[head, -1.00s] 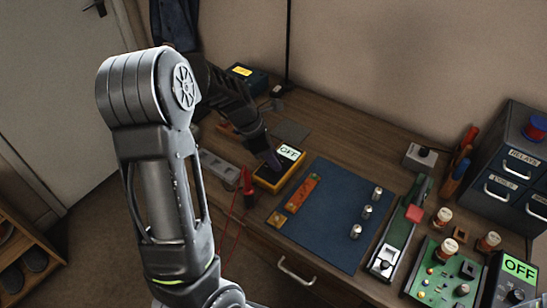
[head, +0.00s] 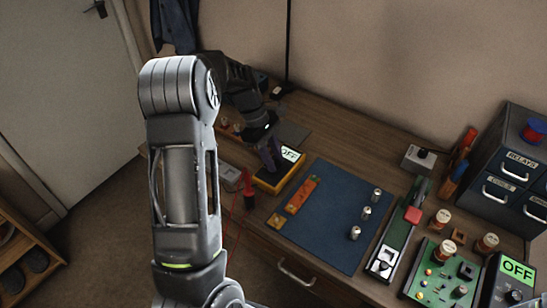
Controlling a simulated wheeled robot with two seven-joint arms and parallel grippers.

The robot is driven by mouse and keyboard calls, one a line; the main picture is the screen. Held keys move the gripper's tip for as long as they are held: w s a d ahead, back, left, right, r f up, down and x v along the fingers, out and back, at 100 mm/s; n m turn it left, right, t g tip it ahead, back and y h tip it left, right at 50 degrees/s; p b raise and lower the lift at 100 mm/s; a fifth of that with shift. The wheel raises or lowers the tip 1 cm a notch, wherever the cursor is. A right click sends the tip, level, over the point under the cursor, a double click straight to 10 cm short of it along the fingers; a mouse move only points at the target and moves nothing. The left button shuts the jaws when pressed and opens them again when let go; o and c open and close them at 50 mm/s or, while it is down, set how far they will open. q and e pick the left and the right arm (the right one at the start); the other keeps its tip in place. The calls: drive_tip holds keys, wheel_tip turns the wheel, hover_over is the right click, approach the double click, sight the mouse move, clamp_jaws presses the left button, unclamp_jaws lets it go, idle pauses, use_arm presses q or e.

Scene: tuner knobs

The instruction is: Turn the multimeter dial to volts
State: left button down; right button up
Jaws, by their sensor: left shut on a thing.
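The yellow multimeter (head: 284,180) lies on the workbench at the left of the blue mat. Its pale green display (head: 290,154) reads OFF, partly covered at its left by my gripper. My left gripper (head: 269,160) reaches down over the multimeter's face, its jaws shut on the dial. The dial itself is hidden behind the fingers.
A red probe (head: 247,182) with red leads is left of the multimeter. The blue mat (head: 325,225) holds an orange strip and metal knobs. A dark device (head: 497,284) at right also reads OFF. Green boards, spools and a drawer cabinet (head: 512,175) crowd the right.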

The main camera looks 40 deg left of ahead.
use_arm(q)
drive_tip(key=shift+w+m+g, duration=0.1)
drive_tip(key=shift+m+g, duration=0.6)
drive_tip(key=shift+m, duration=1)
drive_tip(key=c, duration=1.1)
unclamp_jaws()
